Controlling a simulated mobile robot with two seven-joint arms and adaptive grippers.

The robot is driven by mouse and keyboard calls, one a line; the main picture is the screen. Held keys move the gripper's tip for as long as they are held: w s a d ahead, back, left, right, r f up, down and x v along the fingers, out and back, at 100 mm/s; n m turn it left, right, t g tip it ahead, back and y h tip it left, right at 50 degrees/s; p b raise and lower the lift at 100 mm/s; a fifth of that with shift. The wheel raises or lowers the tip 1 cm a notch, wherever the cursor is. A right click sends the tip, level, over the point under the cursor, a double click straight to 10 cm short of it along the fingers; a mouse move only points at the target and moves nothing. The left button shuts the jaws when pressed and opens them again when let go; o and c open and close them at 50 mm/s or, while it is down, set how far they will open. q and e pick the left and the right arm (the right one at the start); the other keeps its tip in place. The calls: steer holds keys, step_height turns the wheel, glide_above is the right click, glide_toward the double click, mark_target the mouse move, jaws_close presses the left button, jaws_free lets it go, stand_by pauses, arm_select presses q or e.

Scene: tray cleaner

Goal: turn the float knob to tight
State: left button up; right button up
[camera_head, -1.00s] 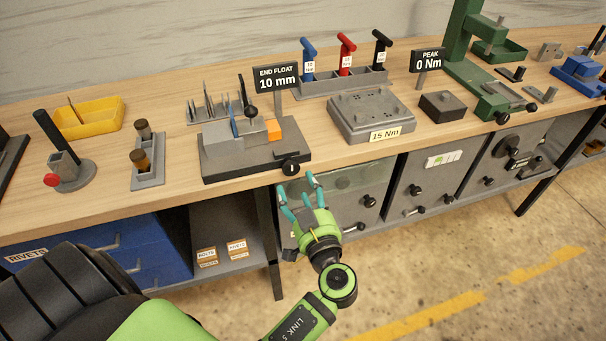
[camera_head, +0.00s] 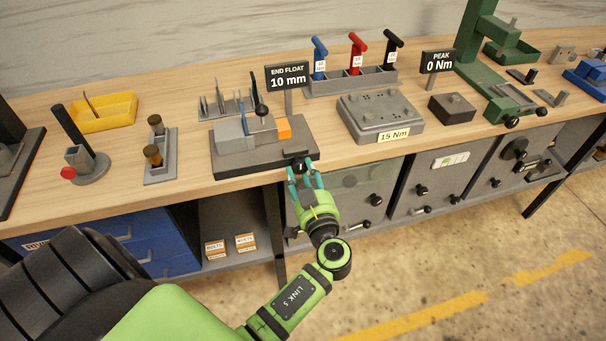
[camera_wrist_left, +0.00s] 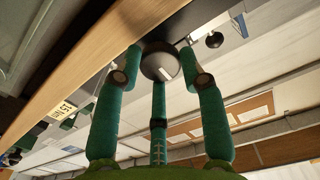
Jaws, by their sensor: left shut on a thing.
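The float knob (camera_head: 299,166) is a small black round knob on the front of the grey end-float fixture (camera_head: 230,162). My left gripper (camera_head: 305,177) is at the bench's front edge with its teal fingers around the knob. In the left wrist view the knob (camera_wrist_left: 160,64) shows as a dark dome with a light mark, between the fingertips (camera_wrist_left: 160,75). The left gripper is shut on the knob. The sign above the fixture (camera_head: 287,77) reads "END FLOAT 10 mm". My right gripper is not in view.
To the right stand a grey plate fixture labelled 15 Nm (camera_head: 380,115) and a black block (camera_head: 452,108). Behind is a rack with blue, red and black tools (camera_head: 350,85). At left are a yellow tray (camera_head: 103,113) and a grey stand (camera_head: 88,166). Cabinets (camera_head: 365,195) sit below the bench.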

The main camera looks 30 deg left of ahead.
arm_select(q)
steer(key=shift+f+m, duration=0.2)
steer(key=shift+m, duration=0.1)
steer(key=shift+m+b, duration=0.45)
steer(key=shift+m, duration=0.05)
steer(key=m, duration=0.2)
steer(key=shift+s+m+b, duration=0.1)
steer(key=shift+m+b, duration=0.2)
steer(key=shift+b, duration=0.05)
steer(key=m, duration=0.2)
steer(key=shift+m, duration=0.4)
steer(key=m, duration=0.2)
steer(key=shift+m, duration=0.3)
steer(key=m+p, duration=0.1)
steer(key=m, duration=0.2)
steer(key=shift+r+m, duration=0.1)
steer(key=shift+m, duration=0.3)
steer(key=m+p, duration=0.1)
steer(key=m, duration=0.1)
steer(key=shift+m, duration=0.3)
steer(key=m+p, duration=0.3)
steer(key=m, duration=0.4)
steer(key=shift+a+r, duration=0.1)
